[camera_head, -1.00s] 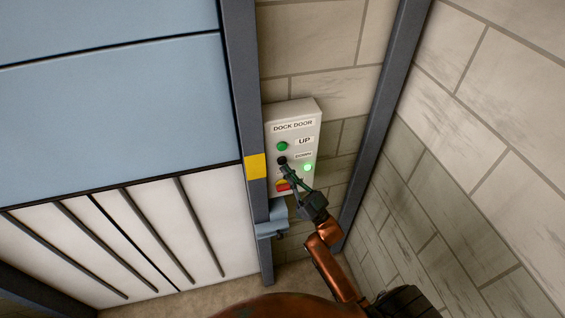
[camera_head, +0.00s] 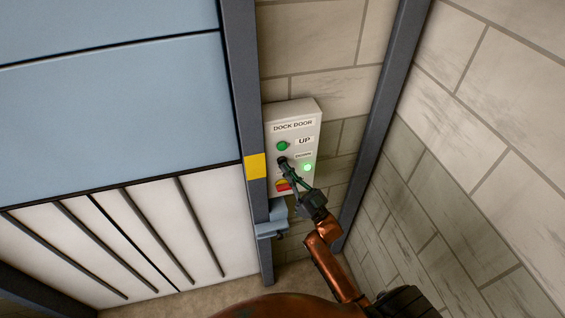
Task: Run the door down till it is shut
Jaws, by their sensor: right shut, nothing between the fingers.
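The blue dock door (camera_head: 110,115) hangs partway down at the left. Its dark lower edge slants across the view, with white ribbed panels showing below it. A pale control box (camera_head: 293,113) labelled DOCK DOOR is on the wall right of the door frame. It has a green UP button (camera_head: 282,146), a dark button beside the DOWN label (camera_head: 303,155), and a lit green lamp (camera_head: 307,167). My right gripper (camera_head: 284,164) is shut and empty, its tips at the DOWN button and covering most of it. Whether the button is pressed in, I cannot tell. My left gripper is out of view.
A grey-blue bracket (camera_head: 271,222) sticks out below the box. A dark post (camera_head: 380,125) and block wall (camera_head: 470,150) stand close on the right.

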